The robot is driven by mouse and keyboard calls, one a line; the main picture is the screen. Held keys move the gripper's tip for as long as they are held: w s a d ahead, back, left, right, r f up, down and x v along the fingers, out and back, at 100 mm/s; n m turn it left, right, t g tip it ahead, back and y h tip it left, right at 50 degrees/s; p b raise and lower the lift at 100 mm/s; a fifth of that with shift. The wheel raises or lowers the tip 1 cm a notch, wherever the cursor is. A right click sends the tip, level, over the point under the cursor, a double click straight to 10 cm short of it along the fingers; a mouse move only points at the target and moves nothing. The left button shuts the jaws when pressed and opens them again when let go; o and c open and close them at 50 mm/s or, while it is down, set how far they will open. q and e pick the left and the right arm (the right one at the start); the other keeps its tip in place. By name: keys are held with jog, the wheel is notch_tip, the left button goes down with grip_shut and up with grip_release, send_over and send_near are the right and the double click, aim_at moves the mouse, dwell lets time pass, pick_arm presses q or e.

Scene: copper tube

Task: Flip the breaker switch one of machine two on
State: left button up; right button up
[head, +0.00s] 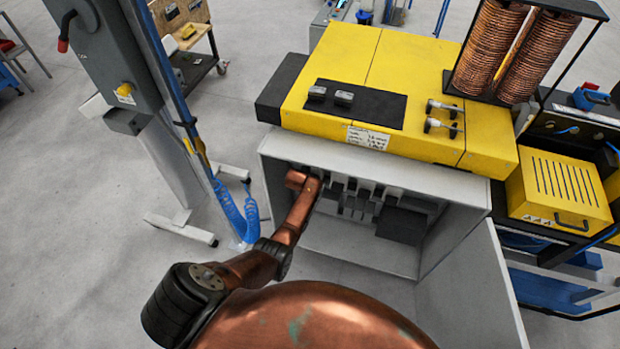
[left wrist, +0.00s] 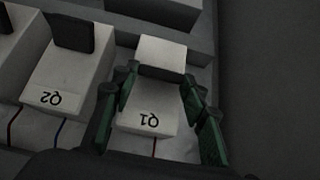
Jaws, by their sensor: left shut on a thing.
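The breaker labelled Q1 (left wrist: 150,120) is in the middle of the left wrist view. My left gripper (left wrist: 157,76) is shut on this lever, with one green finger on each side. In the head view my left arm reaches into the open cabinet (head: 450,188) under the yellow machine (head: 415,65). The arm partly hides the breaker row (head: 360,195), and the fingertips cannot be made out there. My right gripper is not in view.
Breaker Q2 (left wrist: 62,85), with a dark raised lever, stands left of Q1 in the wrist view. The cabinet door (head: 475,290) hangs open at the right. A grey post (head: 160,150) with blue cable stands left of the cabinet, with open floor between.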

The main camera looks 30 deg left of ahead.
pick_arm(q)
jog(key=o, duration=1.2)
jog(key=shift+c, duration=0.2)
jog(key=shift+r, duration=0.1)
jog(key=v, duration=1.1)
jog(key=shift+s+r, duration=0.3)
jog(key=shift+d, duration=0.1)
